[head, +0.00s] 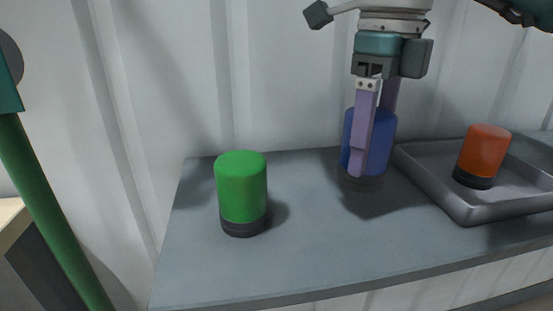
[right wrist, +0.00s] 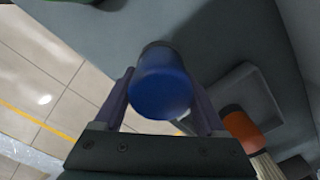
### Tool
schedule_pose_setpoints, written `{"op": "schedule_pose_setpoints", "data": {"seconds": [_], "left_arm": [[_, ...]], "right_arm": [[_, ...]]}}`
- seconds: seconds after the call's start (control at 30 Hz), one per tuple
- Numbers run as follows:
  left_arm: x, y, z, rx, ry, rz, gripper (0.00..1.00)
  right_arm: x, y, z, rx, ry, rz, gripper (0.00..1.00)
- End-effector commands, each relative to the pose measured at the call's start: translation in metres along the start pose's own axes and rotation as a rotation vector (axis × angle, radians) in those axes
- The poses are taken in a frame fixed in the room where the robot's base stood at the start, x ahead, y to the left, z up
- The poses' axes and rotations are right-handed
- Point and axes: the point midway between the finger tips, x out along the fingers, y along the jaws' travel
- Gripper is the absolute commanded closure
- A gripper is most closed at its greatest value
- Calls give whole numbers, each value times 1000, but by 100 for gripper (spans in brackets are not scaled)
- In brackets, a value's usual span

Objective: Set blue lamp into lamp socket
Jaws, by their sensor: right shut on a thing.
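The blue lamp (head: 381,143) has a blue cap on a dark base and stands upright at the back of the grey table. My right gripper (head: 366,172) has its purple fingers shut on the lamp's sides from above. The lamp's base is at or just above the tabletop; I cannot tell which. The right wrist view shows the blue lamp (right wrist: 160,85) between the two fingers of my right gripper (right wrist: 163,100). I cannot make out a lamp socket. My left gripper is not in view.
A green lamp (head: 241,187) stands upright on the grey table (head: 290,255), left of the blue one. An orange lamp (head: 486,150) stands in a grey tray (head: 462,212) at the right. The table's front middle is clear. A green pole (head: 50,215) rises at the left.

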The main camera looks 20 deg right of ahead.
Motion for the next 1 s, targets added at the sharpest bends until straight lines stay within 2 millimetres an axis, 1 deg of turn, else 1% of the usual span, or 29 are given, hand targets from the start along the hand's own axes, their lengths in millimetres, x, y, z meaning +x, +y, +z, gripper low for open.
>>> {"op": "schedule_pose_setpoints", "data": {"seconds": [0.17,0.4,0.63,0.77,0.8,1.0], "left_arm": [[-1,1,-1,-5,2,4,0],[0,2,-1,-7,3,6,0],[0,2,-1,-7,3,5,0],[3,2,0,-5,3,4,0],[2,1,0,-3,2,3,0],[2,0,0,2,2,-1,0]], "right_arm": [[12,0,0,-1,0,1,88],[45,0,-1,-1,3,1,88],[45,0,0,-2,0,-1,88],[50,0,0,-2,0,-1,88],[48,0,0,-2,0,-1,22],[48,0,0,-2,0,-1,0]]}}
